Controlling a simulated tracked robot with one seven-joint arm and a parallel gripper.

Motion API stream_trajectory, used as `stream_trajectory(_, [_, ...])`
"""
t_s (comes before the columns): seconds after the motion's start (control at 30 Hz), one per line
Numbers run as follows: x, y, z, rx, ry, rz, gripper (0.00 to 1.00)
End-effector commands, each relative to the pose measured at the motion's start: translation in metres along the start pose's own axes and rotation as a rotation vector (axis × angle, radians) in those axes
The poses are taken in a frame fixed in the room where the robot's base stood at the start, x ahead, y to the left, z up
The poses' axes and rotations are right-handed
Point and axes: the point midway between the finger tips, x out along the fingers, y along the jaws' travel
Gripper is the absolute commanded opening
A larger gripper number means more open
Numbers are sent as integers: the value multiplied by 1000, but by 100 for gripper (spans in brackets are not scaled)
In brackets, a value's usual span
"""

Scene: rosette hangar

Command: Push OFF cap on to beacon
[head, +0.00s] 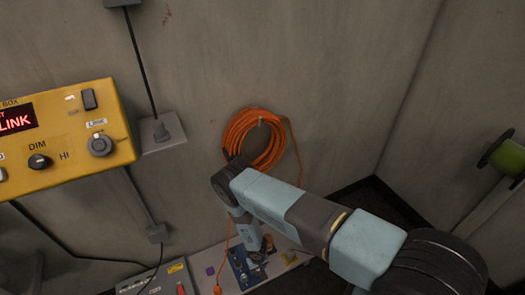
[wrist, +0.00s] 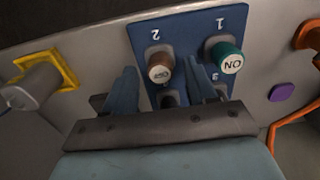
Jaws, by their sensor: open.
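In the wrist view, a brown cap (wrist: 161,74) with upside-down lettering that looks like OFF stands at the spot marked 2 on a blue panel (wrist: 190,32). A green-teal cap (wrist: 230,62) marked ON stands at spot 1. My gripper (wrist: 162,72) is open, with one blue finger on each side of the brown cap in the picture; I cannot tell if they touch it. Two dark posts show lower on the panel, partly hidden by my gripper. In the head view, the blue panel (head: 238,268) sits low, partly behind my arm. I cannot make out which part is the beacon.
A purple piece (wrist: 282,92) and an orange cable (wrist: 285,135) lie right of the panel. A yellow-framed grey fitting (wrist: 42,78) is at its left. In the head view, a yellow control box (head: 75,130) and a coiled orange cable (head: 240,145) are on the wall.

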Motion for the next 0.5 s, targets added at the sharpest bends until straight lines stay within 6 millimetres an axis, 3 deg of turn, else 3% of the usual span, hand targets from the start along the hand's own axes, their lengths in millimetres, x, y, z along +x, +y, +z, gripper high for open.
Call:
stream_trajectory(0.2, [14, 0, 0, 1, -1, 0, 56])
stream_trajectory(0.5, [17, 0, 0, 0, -1, 0, 56])
